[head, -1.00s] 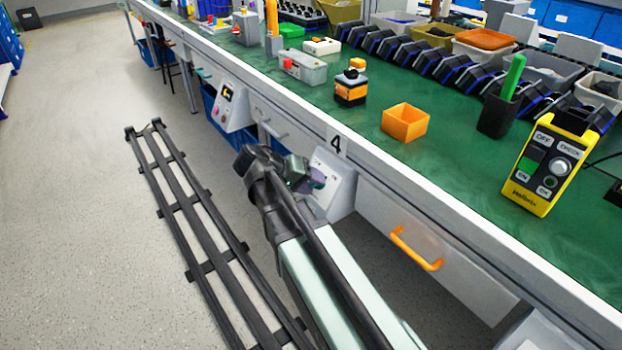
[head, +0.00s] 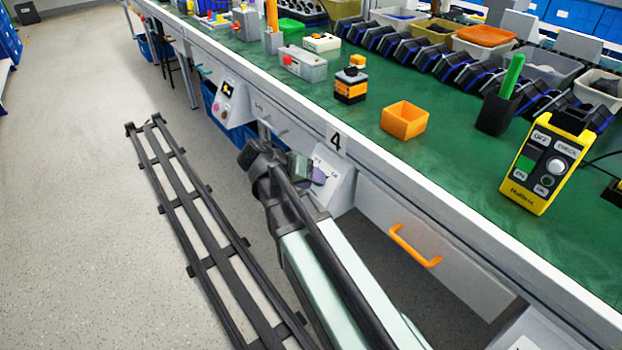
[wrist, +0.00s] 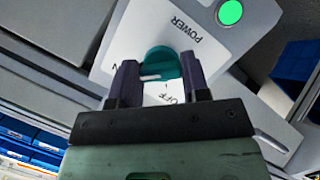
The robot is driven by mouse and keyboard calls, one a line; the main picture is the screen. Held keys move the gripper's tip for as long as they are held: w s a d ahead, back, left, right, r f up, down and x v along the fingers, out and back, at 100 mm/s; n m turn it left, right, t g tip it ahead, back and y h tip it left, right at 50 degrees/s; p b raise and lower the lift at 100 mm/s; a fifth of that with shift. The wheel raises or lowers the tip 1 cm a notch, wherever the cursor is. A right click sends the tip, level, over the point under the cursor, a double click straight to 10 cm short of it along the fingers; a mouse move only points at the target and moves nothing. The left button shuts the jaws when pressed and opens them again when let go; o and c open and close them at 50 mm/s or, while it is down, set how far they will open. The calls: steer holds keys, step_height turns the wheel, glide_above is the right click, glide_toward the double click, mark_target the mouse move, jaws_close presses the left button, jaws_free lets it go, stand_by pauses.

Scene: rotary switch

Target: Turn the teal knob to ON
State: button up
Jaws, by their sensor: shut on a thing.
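The teal knob (wrist: 163,60) is on a pale panel (wrist: 205,45) in the wrist view. My gripper (wrist: 159,65) is shut on it, with one dark finger on each side. The knob's white pointer line points left in this view, toward the left finger. An "OFF" label (wrist: 172,98) shows below the knob, between the fingers. Only an "N" of another label shows beside the left finger. In the head view my gripper (head: 310,172) is at the control box (head: 338,190) under the bench edge; the knob is hidden there.
A lit green lamp (wrist: 230,12) sits near the word "POWER" on the panel. A similar control box (head: 232,103) hangs farther along the bench (head: 450,185). An orange drawer handle (head: 414,247) is to the right.

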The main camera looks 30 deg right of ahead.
steer(key=o, duration=0.9)
steer(key=shift+r, duration=0.1)
steer(key=p+v, duration=0.7)
steer(key=v, duration=0.3)
steer(key=shift+w+a+r, duration=0.1)
steer(key=shift+a+r, duration=0.1)
steer(key=shift+a, duration=0.1)
